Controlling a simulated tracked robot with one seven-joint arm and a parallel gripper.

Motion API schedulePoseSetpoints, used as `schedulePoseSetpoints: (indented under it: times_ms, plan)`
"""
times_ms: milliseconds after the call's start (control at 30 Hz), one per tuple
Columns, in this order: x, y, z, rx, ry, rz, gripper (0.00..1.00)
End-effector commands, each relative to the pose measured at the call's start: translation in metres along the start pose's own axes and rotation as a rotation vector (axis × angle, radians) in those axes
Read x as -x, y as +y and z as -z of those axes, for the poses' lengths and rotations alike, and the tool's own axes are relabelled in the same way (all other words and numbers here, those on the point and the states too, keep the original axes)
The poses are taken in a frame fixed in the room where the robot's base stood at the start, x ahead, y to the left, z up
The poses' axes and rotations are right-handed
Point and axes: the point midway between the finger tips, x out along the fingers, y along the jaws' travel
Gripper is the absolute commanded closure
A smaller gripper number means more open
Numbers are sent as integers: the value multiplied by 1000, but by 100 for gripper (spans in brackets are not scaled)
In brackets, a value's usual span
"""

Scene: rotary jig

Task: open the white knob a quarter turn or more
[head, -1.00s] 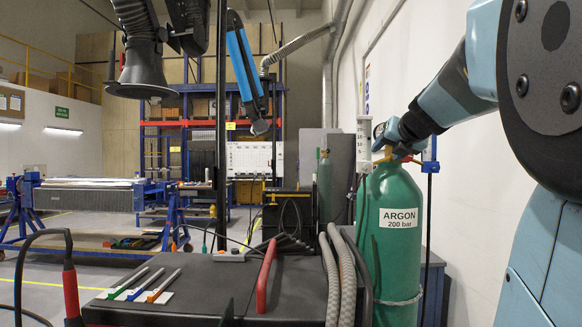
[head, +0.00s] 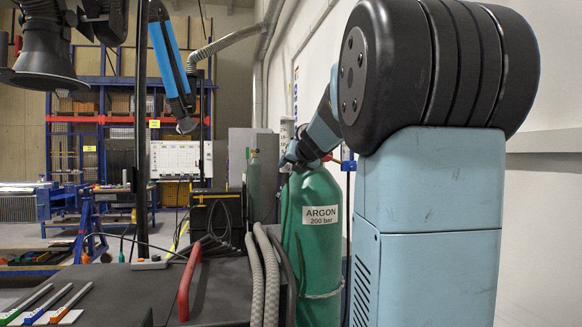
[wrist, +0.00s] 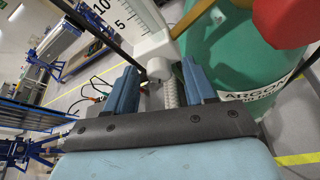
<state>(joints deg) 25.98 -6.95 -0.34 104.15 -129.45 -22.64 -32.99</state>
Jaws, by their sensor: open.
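The white knob (wrist: 159,69) shows in the wrist view, at the lower end of a white flowmeter (wrist: 140,22) with a printed scale. My gripper (wrist: 160,86) is open, with one blue finger on each side of the knob. I cannot tell whether either finger touches it. A ribbed pale hose or stem (wrist: 170,94) runs down between the fingers. In the head view the flowmeter (head: 286,131) stands above the green argon cylinder (head: 312,245), and my gripper is beside it, mostly hidden by my own arm. The knob cannot be made out there.
A red valve part (wrist: 285,20) and an orange-brown fitting (wrist: 205,8) lie close to the right of the fingers in the wrist view. Grey hoses (head: 262,275) and a dark bench with a red handle (head: 188,283) stand left of the cylinder. A white wall (head: 550,200) is at right.

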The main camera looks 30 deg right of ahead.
Motion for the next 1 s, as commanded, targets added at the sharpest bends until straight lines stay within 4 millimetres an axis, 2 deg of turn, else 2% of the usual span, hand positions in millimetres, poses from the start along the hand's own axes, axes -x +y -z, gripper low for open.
schedulePoseSetpoints:
  times_ms: [233,800,1000]
  plan:
    - [0,0,0,0,0,0,46]
    - [0,0,0,-1,0,0,100]
    - [0,-1,0,-33,1,-12,100]
